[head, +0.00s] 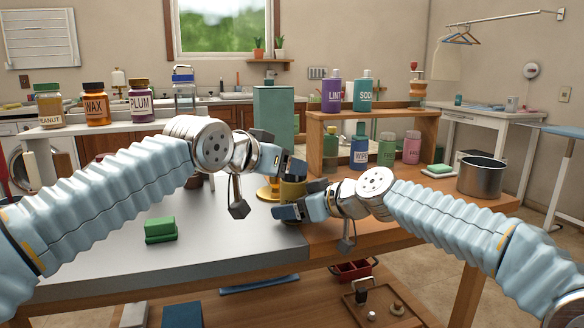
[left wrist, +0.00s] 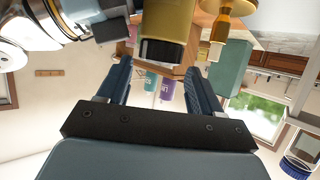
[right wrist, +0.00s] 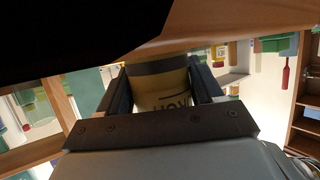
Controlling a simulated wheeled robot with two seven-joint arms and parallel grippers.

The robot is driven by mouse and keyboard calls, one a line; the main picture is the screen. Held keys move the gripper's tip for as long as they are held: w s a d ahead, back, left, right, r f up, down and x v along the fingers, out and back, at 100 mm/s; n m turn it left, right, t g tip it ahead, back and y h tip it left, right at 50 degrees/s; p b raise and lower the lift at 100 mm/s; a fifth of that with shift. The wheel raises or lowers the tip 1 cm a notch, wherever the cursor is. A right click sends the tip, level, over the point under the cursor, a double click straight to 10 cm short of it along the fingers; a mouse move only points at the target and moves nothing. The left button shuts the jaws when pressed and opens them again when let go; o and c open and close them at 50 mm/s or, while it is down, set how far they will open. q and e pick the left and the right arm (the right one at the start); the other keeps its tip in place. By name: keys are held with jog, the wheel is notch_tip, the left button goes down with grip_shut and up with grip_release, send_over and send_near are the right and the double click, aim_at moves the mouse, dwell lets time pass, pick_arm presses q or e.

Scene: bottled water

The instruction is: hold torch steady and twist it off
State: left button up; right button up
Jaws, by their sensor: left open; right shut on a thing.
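The torch (head: 292,189) is a yellow cylinder above the table's middle, partly hidden by my grippers. My right gripper (head: 295,202) is shut on its body. The right wrist view shows the yellow torch (right wrist: 165,90), with dark lettering, between the fingers of that gripper (right wrist: 162,88). My left gripper (head: 288,166) is open beside the torch's upper part. In the left wrist view, its two blue fingers (left wrist: 158,85) are apart with a gap between them. The torch (left wrist: 170,18), with a black end, shows just beyond that gap. I cannot tell whether the left fingers touch it.
An amber object with a round base (head: 267,192) stands close behind the grippers. A green box (head: 275,112) rises behind it. A wooden shelf (head: 375,116) with bottles stands at the back right. A steel pot (head: 482,176) and green block (head: 160,229) sit well apart.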

pick_arm(q)
jog(key=v, duration=0.7)
jog(key=shift+s, duration=0.25)
jog(key=shift+a+r, duration=0.1)
pick_arm(e)
jog(key=o, duration=1)
jog(key=shift+o, duration=0.2)
